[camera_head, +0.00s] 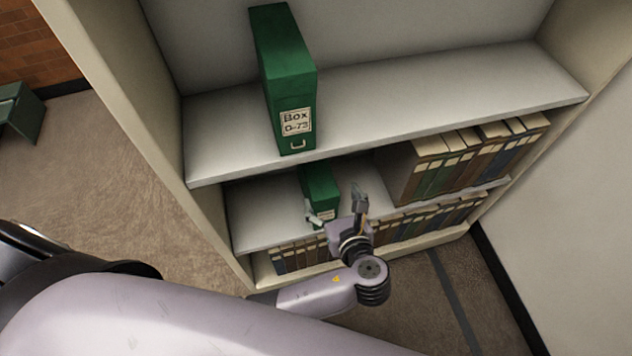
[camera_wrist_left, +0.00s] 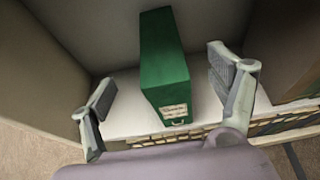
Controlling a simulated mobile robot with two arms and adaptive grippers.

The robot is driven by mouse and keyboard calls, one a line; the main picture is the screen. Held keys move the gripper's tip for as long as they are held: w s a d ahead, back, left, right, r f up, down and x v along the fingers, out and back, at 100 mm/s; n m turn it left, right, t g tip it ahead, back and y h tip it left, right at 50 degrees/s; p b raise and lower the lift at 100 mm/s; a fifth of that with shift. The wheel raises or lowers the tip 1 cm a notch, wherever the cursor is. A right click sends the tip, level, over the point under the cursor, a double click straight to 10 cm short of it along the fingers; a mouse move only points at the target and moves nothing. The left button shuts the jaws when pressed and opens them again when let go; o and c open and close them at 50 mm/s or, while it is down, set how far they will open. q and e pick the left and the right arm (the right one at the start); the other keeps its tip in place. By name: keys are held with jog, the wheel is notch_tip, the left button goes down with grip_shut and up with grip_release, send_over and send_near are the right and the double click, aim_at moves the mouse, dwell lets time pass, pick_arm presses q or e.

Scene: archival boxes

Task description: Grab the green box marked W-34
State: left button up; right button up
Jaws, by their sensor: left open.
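A green box (camera_head: 321,189) stands upright on the middle shelf, partly hidden by the shelf above and by my gripper. Its front label is too small to read. The same box (camera_wrist_left: 164,70) shows in the left wrist view, with a pale label and a metal pull low on its front. My left gripper (camera_head: 337,205) is open in front of this box. In the left wrist view its fingers (camera_wrist_left: 165,85) stand wide apart, one on each side of the box, with gaps and no visible contact. My right gripper is in neither view.
Another green box (camera_head: 286,80), labelled "Box" and what looks like "0-73", stands on the upper shelf (camera_head: 430,105). Several books (camera_head: 470,160) fill the right of the middle shelf, and more books line the bottom shelf. The shelf's left side panel (camera_head: 130,100) is close by.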

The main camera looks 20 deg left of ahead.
aim_at(317, 168)
pick_arm(q)
jog(key=x, duration=1.3)
jog(key=shift+b, duration=0.35)
jog(key=shift+s, duration=0.1)
grip_shut()
dwell(0.4)
